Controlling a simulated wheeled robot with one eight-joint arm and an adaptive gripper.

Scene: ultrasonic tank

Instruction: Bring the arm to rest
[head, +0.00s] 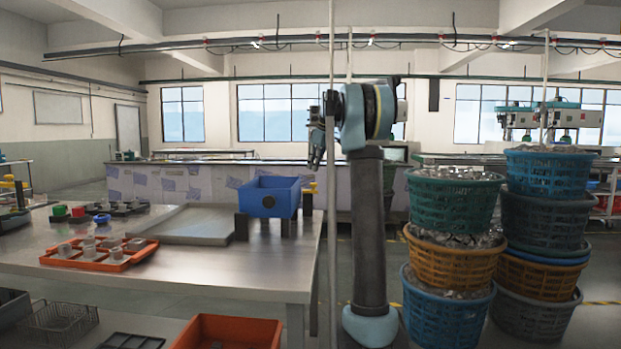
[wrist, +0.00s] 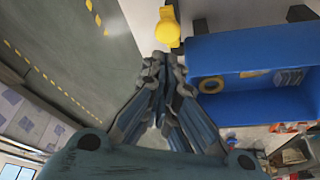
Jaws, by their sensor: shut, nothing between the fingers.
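My arm stands upright in the middle of the head view, right of the metal table (head: 200,275). My gripper (head: 314,160) hangs from its top, pointing down, near the table's right edge. In the wrist view my gripper (wrist: 165,62) has its fingers together with nothing between them. The blue bin (head: 269,200) stands on dark supports below and left of the gripper. In the wrist view the blue bin (wrist: 245,50) lies to the right of the fingers and holds a tan ring (wrist: 211,85) and a grey ribbed part (wrist: 290,77). The gripper is apart from the bin.
A yellow knob (head: 313,187) stands at the table's right edge, close to the gripper; the wrist view shows it too (wrist: 167,30). An orange tray (head: 62,260) with small parts and a shallow metal tray (head: 190,224) lie left. Stacked baskets (head: 452,202) stand right of my arm.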

